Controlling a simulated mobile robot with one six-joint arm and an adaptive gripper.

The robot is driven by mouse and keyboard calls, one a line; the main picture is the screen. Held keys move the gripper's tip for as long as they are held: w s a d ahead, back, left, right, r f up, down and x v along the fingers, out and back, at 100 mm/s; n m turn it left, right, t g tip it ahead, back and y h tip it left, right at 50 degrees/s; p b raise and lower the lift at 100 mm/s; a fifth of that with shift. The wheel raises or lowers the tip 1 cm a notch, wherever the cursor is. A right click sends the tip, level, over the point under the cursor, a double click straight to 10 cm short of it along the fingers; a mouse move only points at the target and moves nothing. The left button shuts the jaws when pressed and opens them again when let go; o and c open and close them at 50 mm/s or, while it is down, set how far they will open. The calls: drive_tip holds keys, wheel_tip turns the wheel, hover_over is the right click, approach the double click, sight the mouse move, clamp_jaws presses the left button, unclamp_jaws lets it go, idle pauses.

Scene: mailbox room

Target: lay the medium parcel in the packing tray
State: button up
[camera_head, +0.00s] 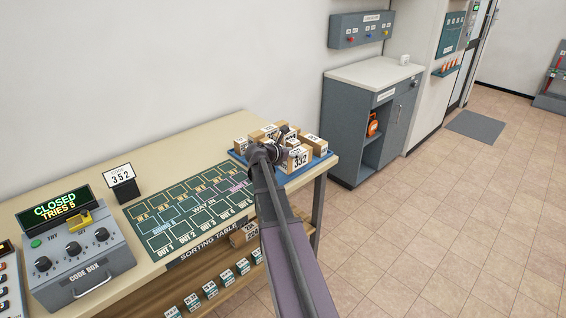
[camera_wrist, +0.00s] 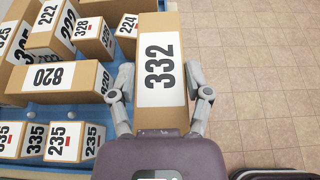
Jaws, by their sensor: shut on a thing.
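My gripper (camera_wrist: 161,85) is shut on a cardboard parcel (camera_wrist: 161,62) with a white label reading 332. One finger is on each side of the parcel. The blue tray (camera_wrist: 52,114) lies to the left of and below the held parcel in the wrist view and holds several other parcels. In the head view my gripper (camera_head: 274,150) is over the blue tray (camera_head: 312,167) at the right end of the sorting table, partly hiding its contents. I cannot tell whether the held parcel touches the tray or its neighbours.
Parcels labelled 820 (camera_wrist: 62,77) and 235 (camera_wrist: 74,141) lie in the tray. The sorting table's marked board (camera_head: 190,205) looks clear. A code box (camera_head: 80,262) reading CLOSED and a 352 sign (camera_head: 121,175) stand at left. A grey cabinet (camera_head: 370,115) stands beyond the table; open floor lies right.

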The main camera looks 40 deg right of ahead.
drive_tip(key=shift+w+a+f, duration=0.1)
drive_tip(key=shift+w+a, duration=0.8)
drive_tip(key=shift+w, duration=0.1)
drive_tip(key=shift+w+a+f+b, duration=0.15)
drive_tip(key=shift+f+b, duration=0.45)
drive_tip(key=shift+b, duration=0.05)
drive_tip(key=shift+w+a+f+b, duration=0.15)
drive_tip(key=shift+w+f+b, duration=0.05)
drive_tip(key=shift+f+b, duration=0.45)
drive_tip(key=shift+w+a+f+b, duration=0.15)
drive_tip(key=shift+f+b, duration=0.45)
drive_tip(key=shift+f, duration=0.2)
drive_tip(key=o, duration=1.3)
drive_tip(key=shift+r, duration=0.1)
drive_tip(key=shift+o, duration=0.2)
drive_tip(key=shift+r, duration=0.2)
drive_tip(key=p+v, duration=0.4)
drive_tip(key=v, duration=0.7)
drive_tip(key=shift+a+r+p, duration=0.15)
drive_tip(key=shift+a+p, duration=0.15)
drive_tip(key=shift+a, duration=0.1)
drive_tip(key=shift+s, duration=0.1)
